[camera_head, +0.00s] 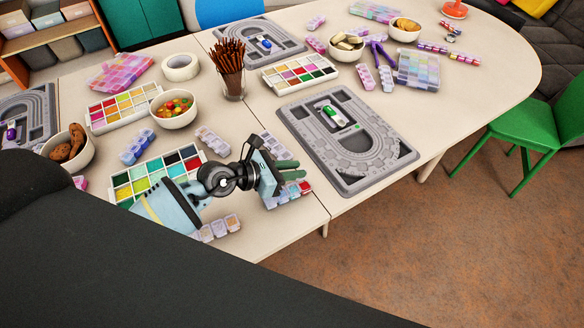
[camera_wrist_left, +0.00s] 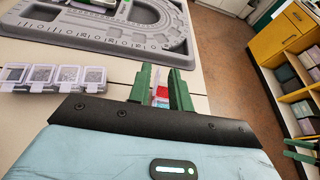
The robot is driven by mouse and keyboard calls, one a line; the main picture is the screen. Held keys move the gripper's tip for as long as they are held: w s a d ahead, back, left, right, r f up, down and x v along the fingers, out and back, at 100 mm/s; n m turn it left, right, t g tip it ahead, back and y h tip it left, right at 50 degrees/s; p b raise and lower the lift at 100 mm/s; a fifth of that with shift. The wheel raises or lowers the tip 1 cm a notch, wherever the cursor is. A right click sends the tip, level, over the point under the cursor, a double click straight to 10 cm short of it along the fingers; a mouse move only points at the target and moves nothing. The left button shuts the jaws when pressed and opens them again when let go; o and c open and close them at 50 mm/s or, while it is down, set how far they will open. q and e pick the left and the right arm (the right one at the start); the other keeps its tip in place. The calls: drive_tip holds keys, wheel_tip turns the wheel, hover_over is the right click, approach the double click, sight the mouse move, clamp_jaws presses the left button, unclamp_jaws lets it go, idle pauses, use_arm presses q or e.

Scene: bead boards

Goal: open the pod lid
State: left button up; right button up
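My left gripper (camera_head: 289,169) hangs over the near edge of the table, with two dark green fingers pointing right. In the left wrist view the fingers (camera_wrist_left: 160,85) stand apart. A small pod strip (camera_head: 290,193) lies under and beside the fingers; a red compartment shows at its right end. Part of a red and whitish pod (camera_wrist_left: 160,94) shows between the fingers; I cannot tell whether they touch it. The fingers hide much of the strip, and its lid's state is unclear. Dark green finger-like parts, perhaps my right gripper (camera_wrist_left: 303,151), show at the right edge.
A grey bead board (camera_head: 380,163) with a green-labelled pod lies to the right. Another clear-lidded pod strip (camera_wrist_left: 52,78) lies close by. A colour palette (camera_head: 118,178), a candy bowl (camera_head: 174,108) and a cup of sticks (camera_head: 232,84) stand around. The table edge is close.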

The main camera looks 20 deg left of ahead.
use_arm(q)
drive_tip(key=shift+o, duration=0.3)
drive_tip(key=shift+s+a+r, duration=0.2)
drive_tip(key=shift+s+a, duration=0.05)
drive_tip(key=v, duration=0.7)
use_arm(e)
drive_tip(key=shift+w+r, duration=0.15)
drive_tip(key=shift+w+r, duration=0.1)
